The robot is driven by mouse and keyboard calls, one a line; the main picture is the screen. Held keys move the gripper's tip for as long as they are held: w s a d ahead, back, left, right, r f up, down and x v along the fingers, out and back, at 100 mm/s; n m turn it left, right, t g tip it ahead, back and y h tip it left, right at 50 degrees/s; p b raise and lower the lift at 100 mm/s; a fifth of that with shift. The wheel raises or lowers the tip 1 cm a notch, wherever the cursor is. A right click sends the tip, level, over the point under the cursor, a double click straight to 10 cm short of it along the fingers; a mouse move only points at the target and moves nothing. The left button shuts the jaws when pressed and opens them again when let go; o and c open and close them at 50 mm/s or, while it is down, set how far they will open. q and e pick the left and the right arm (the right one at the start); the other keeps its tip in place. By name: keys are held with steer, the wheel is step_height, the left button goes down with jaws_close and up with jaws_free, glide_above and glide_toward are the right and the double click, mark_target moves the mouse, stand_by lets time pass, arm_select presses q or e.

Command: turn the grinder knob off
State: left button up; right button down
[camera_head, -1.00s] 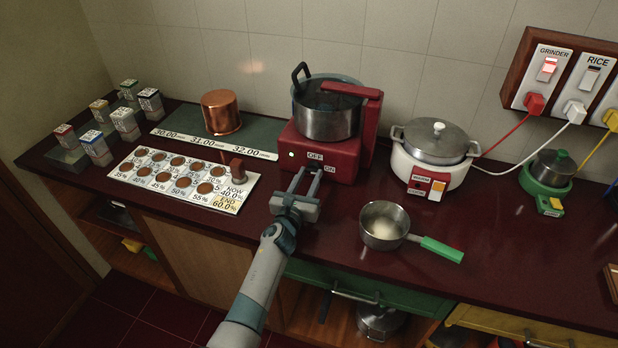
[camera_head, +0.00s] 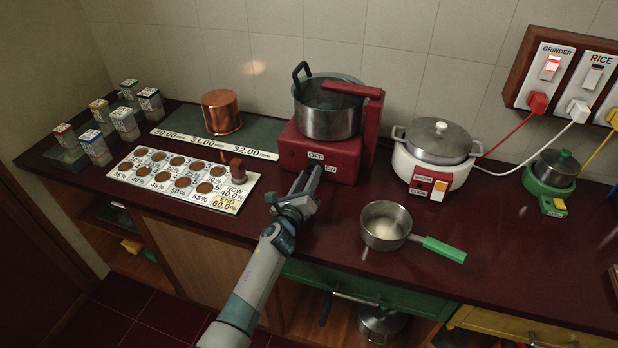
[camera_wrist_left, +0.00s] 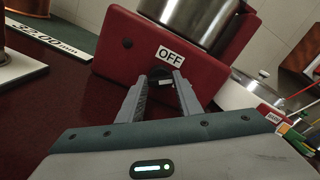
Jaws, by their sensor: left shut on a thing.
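The grinder (camera_head: 300,146) is a red box with a steel pot (camera_head: 330,118) on top, at the back middle of the counter in the head view. Its front carries an OFF label (camera_head: 316,156) and an ON label (camera_head: 331,167). My left gripper (camera_head: 308,182) is at that front. In the left wrist view its fingers (camera_wrist_left: 160,82) are shut on the small dark knob (camera_wrist_left: 160,73), just below the OFF label (camera_wrist_left: 170,56). The fingers partly cover the knob, so its pointing direction is unclear. My right gripper is out of view.
A small pan (camera_head: 385,226) with a green handle stands right of my left arm. A white cooker (camera_head: 434,165) is at the back right. The labelled board (camera_head: 190,178) with brown discs lies to the left. A wall switch panel (camera_head: 545,72) is at the upper right.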

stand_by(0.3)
arm_select(q)
steer(key=o, duration=1)
steer(key=shift+o, duration=0.2)
steer(key=shift+s+a, duration=0.1)
steer(key=v, duration=1.7)
steer(key=shift+s+b, duration=0.1)
steer(key=shift+b, duration=0.2)
